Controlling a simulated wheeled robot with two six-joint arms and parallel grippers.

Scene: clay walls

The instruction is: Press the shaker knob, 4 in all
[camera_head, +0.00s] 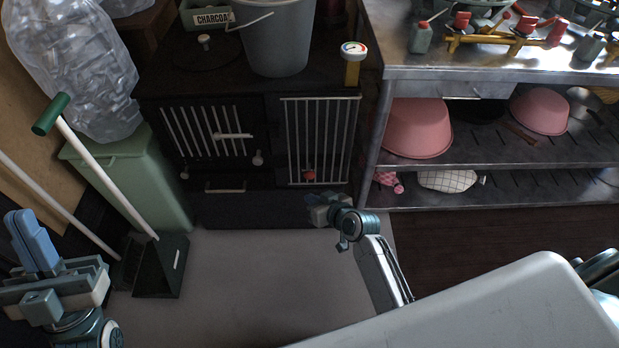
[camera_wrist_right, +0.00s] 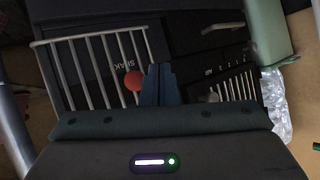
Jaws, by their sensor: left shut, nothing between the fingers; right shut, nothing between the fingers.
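The shaker knob (camera_head: 309,175) is a small red ball low on the barred right door of the black stove. In the right wrist view the red knob (camera_wrist_right: 133,80) shows beside a partly hidden label that reads "SHAK". My right gripper (camera_head: 312,203) is shut and empty, just below the knob in the head view. In its wrist view the blue fingertips (camera_wrist_right: 160,70) are just right of the knob; whether they touch it I cannot tell. My left gripper (camera_head: 27,222) is shut and empty at the far left, well away from the stove.
The black stove (camera_head: 240,150) carries a grey bucket (camera_head: 275,40) and a gauge (camera_head: 353,50). A green bin (camera_head: 125,165) and a dustpan (camera_head: 155,265) stand left. A metal shelf (camera_head: 470,150) with pink bowls is right. The floor before the stove is clear.

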